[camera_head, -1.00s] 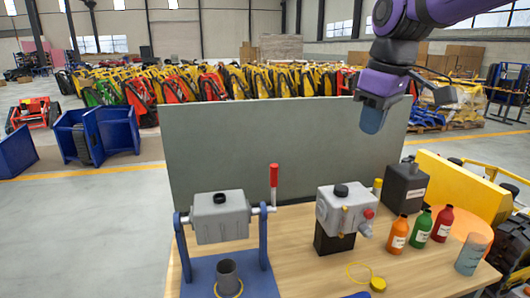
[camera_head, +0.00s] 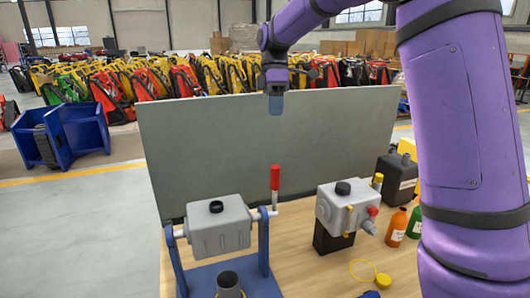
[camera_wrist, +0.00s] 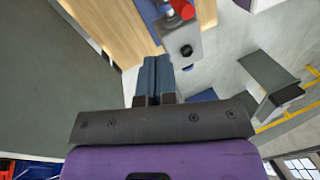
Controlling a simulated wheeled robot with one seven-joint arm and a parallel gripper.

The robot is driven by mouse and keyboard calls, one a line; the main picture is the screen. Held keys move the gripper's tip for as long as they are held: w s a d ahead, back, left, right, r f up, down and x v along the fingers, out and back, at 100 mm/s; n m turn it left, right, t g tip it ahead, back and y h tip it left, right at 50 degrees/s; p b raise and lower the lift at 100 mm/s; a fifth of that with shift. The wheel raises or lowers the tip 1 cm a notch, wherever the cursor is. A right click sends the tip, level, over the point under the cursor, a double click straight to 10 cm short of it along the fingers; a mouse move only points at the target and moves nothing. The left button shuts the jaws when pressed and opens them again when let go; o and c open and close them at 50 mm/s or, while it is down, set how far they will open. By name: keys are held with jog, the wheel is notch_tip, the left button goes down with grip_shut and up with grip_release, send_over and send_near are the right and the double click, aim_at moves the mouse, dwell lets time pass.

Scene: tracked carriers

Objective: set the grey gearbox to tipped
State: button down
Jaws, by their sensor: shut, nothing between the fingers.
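The grey gearbox (camera_head: 218,232) hangs level in a blue stand (camera_head: 264,245), with a black cap on top. A lever with a red grip (camera_head: 275,177) stands upright at its right end. In the wrist view the gearbox (camera_wrist: 184,45) and the red grip (camera_wrist: 182,9) show beyond the fingers. My gripper (camera_head: 276,106) is shut and empty, pointing down, well above the gearbox and apart from it. It also shows in the wrist view (camera_wrist: 156,66).
A second grey box (camera_head: 345,208) with a red knob sits on a black block to the right. A grey-green panel (camera_head: 200,145) stands behind the bench (camera_head: 310,270). A dark canister (camera_head: 396,178) and an orange bottle (camera_head: 397,228) stand at the right, beside my arm.

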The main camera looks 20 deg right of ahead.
jog(key=shift+w+a+f+n, duration=0.15)
jog(key=shift+w+a+f, duration=0.05)
jog(key=shift+w, duration=0.3)
jog(key=shift+w+a+f+n, duration=0.15)
jog(key=shift+w+a+f, duration=0.05)
jog(key=shift+w, duration=0.25)
jog(key=s+a+f, duration=0.1)
jog(key=s+f, duration=0.5)
jog(key=f, duration=0.4)
jog(key=shift+s+a+f, duration=0.15)
jog(key=shift+s+a, duration=0.05)
jog(key=shift+s, duration=0.2)
jog(key=shift+s, duration=0.1)
